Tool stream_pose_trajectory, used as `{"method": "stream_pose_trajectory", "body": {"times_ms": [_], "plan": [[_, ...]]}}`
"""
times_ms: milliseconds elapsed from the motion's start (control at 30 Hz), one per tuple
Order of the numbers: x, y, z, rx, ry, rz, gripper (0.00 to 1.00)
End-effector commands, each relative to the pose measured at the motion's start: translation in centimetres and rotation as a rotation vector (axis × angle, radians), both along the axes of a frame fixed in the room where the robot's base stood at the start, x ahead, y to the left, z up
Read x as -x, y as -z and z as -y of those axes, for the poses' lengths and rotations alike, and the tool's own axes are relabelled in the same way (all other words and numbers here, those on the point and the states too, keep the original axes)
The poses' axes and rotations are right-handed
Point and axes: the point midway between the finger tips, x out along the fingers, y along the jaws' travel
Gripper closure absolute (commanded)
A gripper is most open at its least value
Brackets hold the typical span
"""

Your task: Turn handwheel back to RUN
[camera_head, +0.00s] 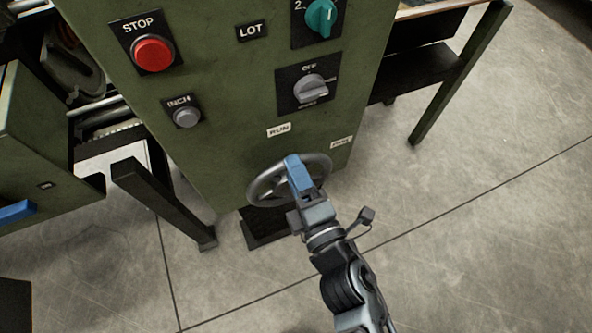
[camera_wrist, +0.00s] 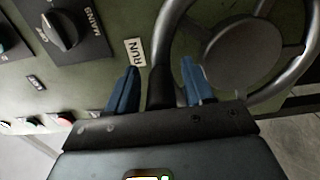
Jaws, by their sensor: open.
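The grey handwheel (camera_head: 262,187) is mounted low on the front of the green machine panel. Its rim (camera_wrist: 170,35) and round hub (camera_wrist: 240,52) fill the upper right of the wrist view. The white RUN label (camera_head: 279,130) is above the wheel on the panel, and left of the rim in the wrist view (camera_wrist: 135,51). My gripper (camera_head: 293,166) is at the wheel, covering part of it in the head view. In the wrist view its blue fingers (camera_wrist: 157,86) are apart, with a dark part of the wheel between them. Contact cannot be told.
Above the wheel are a grey selector switch (camera_head: 312,88), a teal knob (camera_head: 321,17), a red STOP button (camera_head: 153,53) and an INCH button (camera_head: 187,116). Another small label (camera_head: 341,142) is to the right. Black legs (camera_head: 165,200) stand at the left. The floor at right is clear.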

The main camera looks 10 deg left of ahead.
Motion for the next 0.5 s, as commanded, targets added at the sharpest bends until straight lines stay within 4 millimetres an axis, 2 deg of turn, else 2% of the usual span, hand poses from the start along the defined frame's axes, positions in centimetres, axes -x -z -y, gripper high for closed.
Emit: {"method": "stream_pose_trajectory", "body": {"times_ms": [333, 500], "plan": [[4.3, 0.1, 2.8, 0.001, -0.001, -0.001, 0.48], [5.7, 0.0, 3.8, 0.0, 0.0, 0.001, 0.48]]}}
